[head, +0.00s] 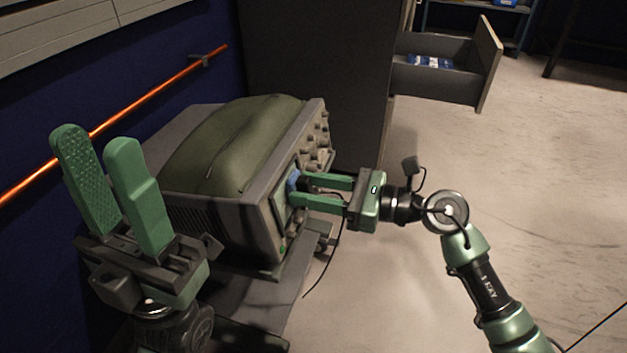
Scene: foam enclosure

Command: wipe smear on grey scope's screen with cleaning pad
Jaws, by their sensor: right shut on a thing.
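The grey scope (230,224) stands on a cart, with its screen (283,206) and knobs facing right. My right gripper (297,187) reaches in from the right and is shut on the blue cleaning pad (292,181). The pad is at the screen; I cannot tell whether it touches. The pad is mostly hidden by the fingers, and no smear can be made out. My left gripper (98,150) is raised at the left, its fingers apart and empty, in front of the scope's left side.
A green soft pouch (235,145) lies on top of the scope. An orange rail (150,112) runs along the blue wall. A dark cabinet (310,70) stands behind, with an open drawer (445,85) at the back right. The floor at right is clear.

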